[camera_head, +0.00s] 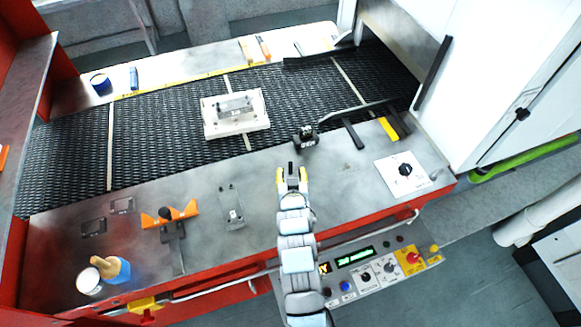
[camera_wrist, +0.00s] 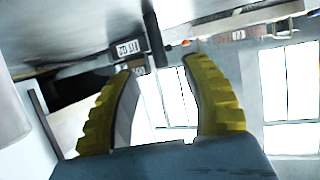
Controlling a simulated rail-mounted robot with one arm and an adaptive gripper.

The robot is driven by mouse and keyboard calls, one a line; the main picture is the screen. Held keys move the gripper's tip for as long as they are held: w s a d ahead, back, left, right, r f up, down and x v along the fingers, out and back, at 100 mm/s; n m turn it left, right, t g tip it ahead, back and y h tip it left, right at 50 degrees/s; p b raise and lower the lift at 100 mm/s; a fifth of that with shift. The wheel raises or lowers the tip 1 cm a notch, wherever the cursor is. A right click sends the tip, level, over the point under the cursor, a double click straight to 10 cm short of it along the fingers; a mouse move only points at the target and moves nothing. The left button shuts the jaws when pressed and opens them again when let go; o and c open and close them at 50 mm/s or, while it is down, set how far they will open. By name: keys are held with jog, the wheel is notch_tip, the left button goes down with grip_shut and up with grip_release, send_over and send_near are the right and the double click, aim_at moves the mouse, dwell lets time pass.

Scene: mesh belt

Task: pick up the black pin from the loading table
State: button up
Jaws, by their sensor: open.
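The black pin (camera_head: 291,167) is a small dark upright post near the middle of the grey loading table (camera_head: 340,180). In the wrist view the black pin (camera_wrist: 154,36) stands out from the table surface, which fills the top of the picture. Its free end reaches the gap between the fingertips. My gripper (camera_head: 291,174) is open, with yellow ribbed fingers; it also shows in the wrist view (camera_wrist: 158,65). A finger is on each side of the pin's end, with a gap visible. I cannot tell whether either finger touches it.
A dark labelled part (camera_head: 305,137) stands just beyond the pin. A white block with a metal part (camera_head: 236,115) rests on the mesh belt (camera_head: 165,125). A white plate with a black knob (camera_head: 403,170) is at right.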

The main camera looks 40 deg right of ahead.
aim_at(291, 166)
jog(key=shift+p+x, duration=0.55)
jog(key=shift+x, duration=1.75)
jog(key=shift+w+d, duration=0.15)
jog(key=shift+w, duration=0.05)
jog(key=shift+f, duration=0.1)
grip_shut()
